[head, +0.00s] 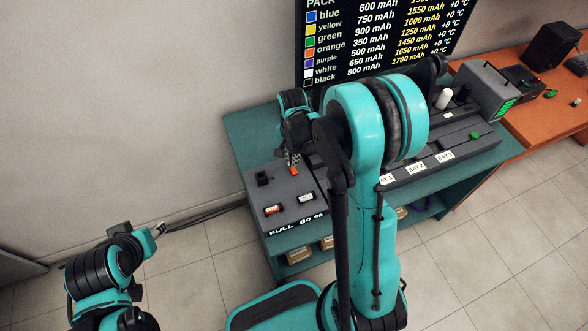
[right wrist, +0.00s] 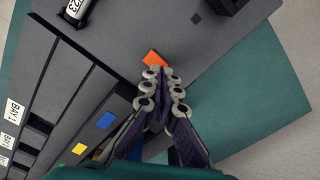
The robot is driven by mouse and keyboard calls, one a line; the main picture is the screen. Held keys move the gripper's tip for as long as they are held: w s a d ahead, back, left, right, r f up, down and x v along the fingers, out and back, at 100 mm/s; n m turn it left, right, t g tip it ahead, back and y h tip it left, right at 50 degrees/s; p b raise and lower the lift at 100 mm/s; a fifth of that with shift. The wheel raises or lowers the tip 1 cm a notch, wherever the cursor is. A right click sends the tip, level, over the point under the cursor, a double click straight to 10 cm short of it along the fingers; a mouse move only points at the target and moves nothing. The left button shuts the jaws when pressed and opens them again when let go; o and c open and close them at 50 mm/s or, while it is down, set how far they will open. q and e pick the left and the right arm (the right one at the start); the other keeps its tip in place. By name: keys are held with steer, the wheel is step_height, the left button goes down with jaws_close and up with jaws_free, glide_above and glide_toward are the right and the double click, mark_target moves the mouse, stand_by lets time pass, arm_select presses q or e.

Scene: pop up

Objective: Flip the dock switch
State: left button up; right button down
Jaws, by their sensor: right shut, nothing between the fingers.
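A grey dock panel (head: 285,215) stands at the left end of the teal bench. The panel also has a black block (head: 263,179), a red-orange display (head: 272,209) and a pale display (head: 306,197). My left gripper (head: 159,229) is far from the panel, its jaws too small to read.
Bays with white labels (head: 416,168) run along the bench to the right, partly hidden by my right arm. A grey box device (head: 487,90) stands behind them. The floor (head: 190,270) left of the bench is clear.

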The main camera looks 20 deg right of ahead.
mark_target(292, 169)
steer(key=shift+f+b, duration=0.95)
steer(key=shift+f, duration=0.1)
stand_by(0.5)
steer(key=shift+r, duration=0.1)
steer(key=shift+r+p, duration=2.55)
steer(key=shift+r, duration=0.95)
steer(key=s+a+r+n+t+b, duration=0.2)
steer(key=s+a+r+n+t, duration=0.1)
steer(key=s+r+n, duration=0.2)
steer(key=s+a+r+n+t+b, duration=0.1)
steer(key=s+a+r+n+t, duration=0.2)
steer(key=s+n, duration=0.4)
steer(key=shift+s+r+n+t+b, duration=0.35)
steer(key=shift+s+r+t, duration=0.25)
steer(key=shift+s+r, duration=0.55)
